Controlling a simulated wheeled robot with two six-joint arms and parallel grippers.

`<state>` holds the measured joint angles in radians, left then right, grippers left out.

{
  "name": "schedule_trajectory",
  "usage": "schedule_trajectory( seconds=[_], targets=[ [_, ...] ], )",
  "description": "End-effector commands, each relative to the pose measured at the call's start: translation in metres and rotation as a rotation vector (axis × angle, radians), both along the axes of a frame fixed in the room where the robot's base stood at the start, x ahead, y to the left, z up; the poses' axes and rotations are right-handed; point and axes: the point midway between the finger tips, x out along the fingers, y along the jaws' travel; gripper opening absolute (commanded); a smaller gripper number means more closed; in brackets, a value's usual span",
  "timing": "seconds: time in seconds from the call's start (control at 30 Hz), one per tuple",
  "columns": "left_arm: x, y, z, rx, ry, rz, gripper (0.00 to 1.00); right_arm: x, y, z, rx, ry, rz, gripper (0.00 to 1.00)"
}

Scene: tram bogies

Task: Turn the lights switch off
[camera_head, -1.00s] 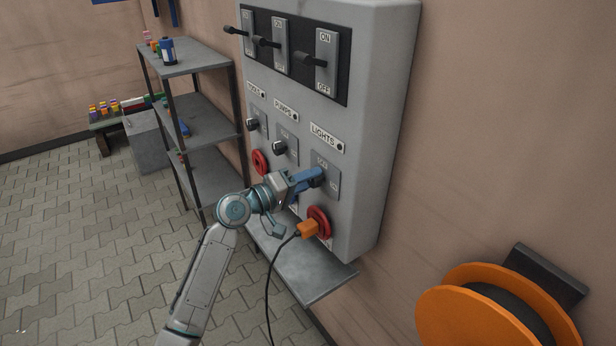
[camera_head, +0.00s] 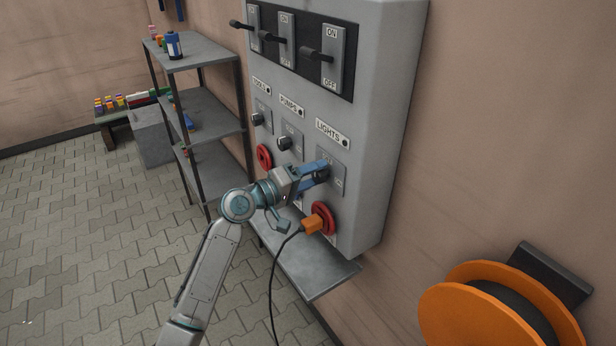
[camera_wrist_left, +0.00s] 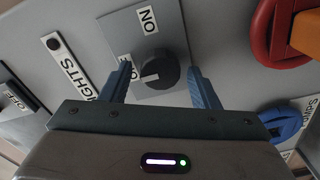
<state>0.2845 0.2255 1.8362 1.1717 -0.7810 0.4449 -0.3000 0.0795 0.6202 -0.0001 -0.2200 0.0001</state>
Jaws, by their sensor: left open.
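The lights switch is a round black knob (camera_wrist_left: 165,70) on a grey plate, with an ON label (camera_wrist_left: 148,20) beside it. A second label by the left finger is partly hidden. The knob's white mark sits on its left side in the left wrist view, towards that label. My left gripper (camera_wrist_left: 160,82) is open, one finger on each side of the knob, with gaps showing. In the head view my left gripper (camera_head: 324,172) is at the plate under the LIGHTS label (camera_head: 332,133) and hides the knob. My right gripper is not in view.
The grey cabinet (camera_head: 385,120) has lever switches on top, a pumps knob (camera_head: 284,143), and a red socket (camera_head: 324,215) with an orange plug (camera_head: 312,225) and cable just below my gripper. A shelf (camera_head: 195,108) stands left, an orange reel (camera_head: 450,310) right.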

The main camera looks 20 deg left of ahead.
Motion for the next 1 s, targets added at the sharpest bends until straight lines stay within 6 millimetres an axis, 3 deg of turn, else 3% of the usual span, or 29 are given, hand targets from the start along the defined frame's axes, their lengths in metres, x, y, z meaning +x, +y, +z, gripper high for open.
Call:
schedule_trajectory(
  seconds=[0.17, 0.6, 1.0],
  targets=[
    [-0.010, 0.009, -0.004, 0.004, -0.001, 0.002, 0.55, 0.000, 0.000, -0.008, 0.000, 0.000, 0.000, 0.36],
    [-0.065, 0.051, -0.004, 0.007, 0.000, 0.000, 0.55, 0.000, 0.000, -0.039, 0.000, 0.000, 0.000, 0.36],
    [-0.084, 0.066, -0.001, 0.000, 0.000, 0.000, 0.55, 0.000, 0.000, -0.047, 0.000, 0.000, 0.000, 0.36]
  ],
)
